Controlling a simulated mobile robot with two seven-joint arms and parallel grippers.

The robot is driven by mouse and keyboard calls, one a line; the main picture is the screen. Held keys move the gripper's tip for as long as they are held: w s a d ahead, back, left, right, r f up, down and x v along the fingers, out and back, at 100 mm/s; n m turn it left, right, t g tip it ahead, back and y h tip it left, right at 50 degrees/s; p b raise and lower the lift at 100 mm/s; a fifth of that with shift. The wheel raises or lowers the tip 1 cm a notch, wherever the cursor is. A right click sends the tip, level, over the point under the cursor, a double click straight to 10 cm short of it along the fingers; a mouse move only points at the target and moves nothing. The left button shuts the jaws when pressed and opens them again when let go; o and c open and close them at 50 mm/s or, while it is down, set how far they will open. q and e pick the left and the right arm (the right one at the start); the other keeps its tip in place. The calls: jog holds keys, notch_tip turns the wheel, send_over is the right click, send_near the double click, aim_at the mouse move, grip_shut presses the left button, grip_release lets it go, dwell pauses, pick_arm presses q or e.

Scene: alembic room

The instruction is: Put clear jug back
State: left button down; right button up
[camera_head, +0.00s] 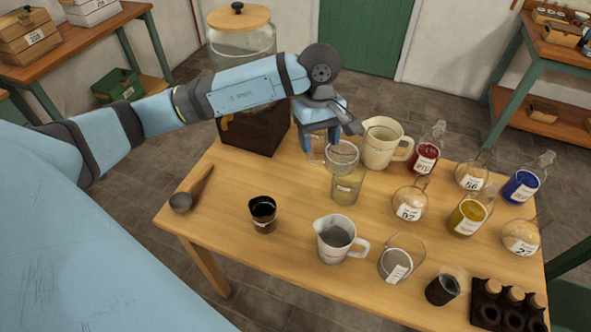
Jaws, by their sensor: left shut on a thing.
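The clear jug (341,154) is see-through, with a round rim and a handle loop on its left side. It is near the back middle of the wooden table (290,215). My left gripper (326,136) reaches in from the left above the table and is shut on the clear jug near its handle. A yellowish, labelled glass part (346,188) shows just under the jug's rim; I cannot tell whether it is the jug's lower body or a separate beaker, or whether the jug touches the table. My right gripper is out of view.
A cream jug (384,145) stands close on the right. A large wood-lidded jar on a dark base (255,132) stands left behind. Several labelled flasks, including a red one (424,158), fill the right side. A white jug (337,240) and dark cup (263,215) stand in front.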

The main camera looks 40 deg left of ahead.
pick_arm(q)
jog(key=w+a+n+t+y+b, duration=0.1)
jog(key=w+a+n+b, duration=0.15)
jog(key=n, duration=0.95)
jog(key=w+a+n+t+b, duration=0.2)
jog(key=w+n+b, duration=0.2)
jog(key=n, duration=0.7)
notch_tip(320, 180, down, 19)
jog(key=shift+d+f+p, duration=0.15)
jog(key=shift+p, duration=0.2)
jog(key=shift+f, duration=0.2)
jog(key=shift+c, duration=1.6)
grip_release()
jog(key=shift+s, duration=0.1)
jog(key=shift+r, duration=0.15)
